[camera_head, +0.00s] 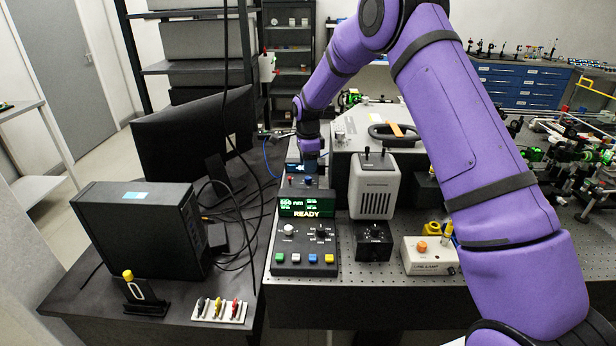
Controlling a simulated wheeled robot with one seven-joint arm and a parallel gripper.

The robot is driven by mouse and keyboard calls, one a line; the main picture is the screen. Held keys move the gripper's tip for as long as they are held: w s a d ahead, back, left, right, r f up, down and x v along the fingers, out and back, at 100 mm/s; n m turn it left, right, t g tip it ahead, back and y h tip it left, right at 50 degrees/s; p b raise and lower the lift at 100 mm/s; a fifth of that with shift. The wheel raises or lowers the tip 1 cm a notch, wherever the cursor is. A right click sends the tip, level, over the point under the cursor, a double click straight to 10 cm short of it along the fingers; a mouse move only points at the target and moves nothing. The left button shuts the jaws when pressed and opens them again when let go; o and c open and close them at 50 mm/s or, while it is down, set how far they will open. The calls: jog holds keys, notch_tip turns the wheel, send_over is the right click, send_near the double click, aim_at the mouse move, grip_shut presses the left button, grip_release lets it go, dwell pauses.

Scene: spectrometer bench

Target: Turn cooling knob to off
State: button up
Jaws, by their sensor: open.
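My gripper (310,168) is at the end of the purple arm, pointing down over a dark box (292,188) behind the lit display. Its fingertips are small and partly lost against dark surfaces; it is open and I see nothing held. A red and a blue control show on that box by the gripper; contact cannot be told. The front control panel (303,262) has a white knob (289,231) and a black knob (321,231). A small black box (373,245) has another dial. Labels are too small to tell which knob is cooling.
The display (306,207) reads READY. A grey vented lamp housing (374,190) stands close right of the gripper, and a white box with an orange knob (430,256) sits nearer. A monitor (195,135) and black computer tower (140,232) stand left, with loose cables between.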

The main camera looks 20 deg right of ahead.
aim_at(308, 178)
jog(key=shift+f, duration=2.5)
grip_shut()
